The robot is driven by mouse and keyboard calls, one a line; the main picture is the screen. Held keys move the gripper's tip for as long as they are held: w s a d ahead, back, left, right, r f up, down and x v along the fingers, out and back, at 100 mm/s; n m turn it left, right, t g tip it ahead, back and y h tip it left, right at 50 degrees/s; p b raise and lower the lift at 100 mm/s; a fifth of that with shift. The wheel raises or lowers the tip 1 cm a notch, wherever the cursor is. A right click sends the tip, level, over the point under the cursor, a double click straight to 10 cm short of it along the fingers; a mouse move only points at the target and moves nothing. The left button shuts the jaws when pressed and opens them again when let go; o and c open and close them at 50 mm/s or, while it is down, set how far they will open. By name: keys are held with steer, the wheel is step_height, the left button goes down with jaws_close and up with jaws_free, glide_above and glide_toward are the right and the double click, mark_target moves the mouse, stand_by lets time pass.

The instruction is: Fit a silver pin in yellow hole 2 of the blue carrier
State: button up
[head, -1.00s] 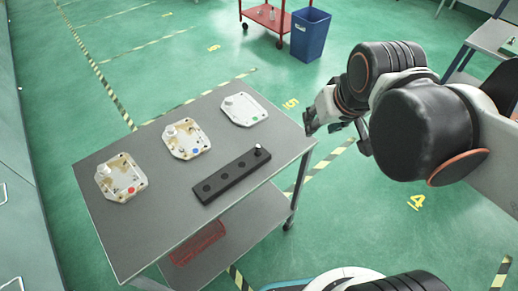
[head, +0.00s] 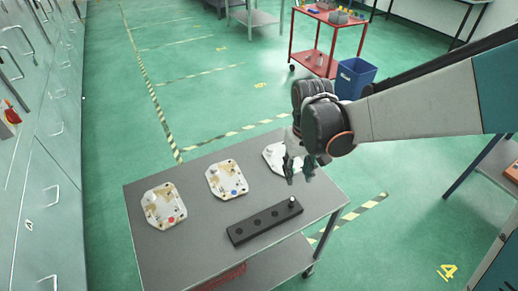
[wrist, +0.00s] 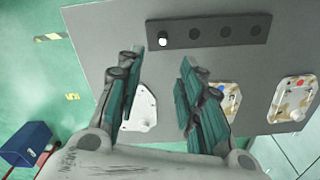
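The blue carrier (head: 227,181), a pale plate with tan patches and a blue dot, lies in the middle of three plates on the grey table. It shows partly behind my finger in the wrist view (wrist: 232,104). Its yellow holes are too small to make out. One silver pin (head: 292,202) stands upright in the right end of the black block (head: 262,223); the pin also shows in the wrist view (wrist: 163,41). My gripper (wrist: 158,68) is open and empty, above the table near the right-hand plate, apart from pin and block.
A plate with a red dot (head: 163,205) lies left of the blue carrier. Another plate (head: 272,155) lies to its right, partly hidden by my gripper. The block's other holes look empty. A blue bin (head: 355,78) and red cart (head: 318,62) stand beyond the table (head: 185,255).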

mark_target(292, 199)
step_height(292, 199, down, 14)
steer(key=b, duration=1)
steer(key=shift+s+a+f, duration=0.15)
steer(key=shift+c, duration=0.4)
jaws_close()
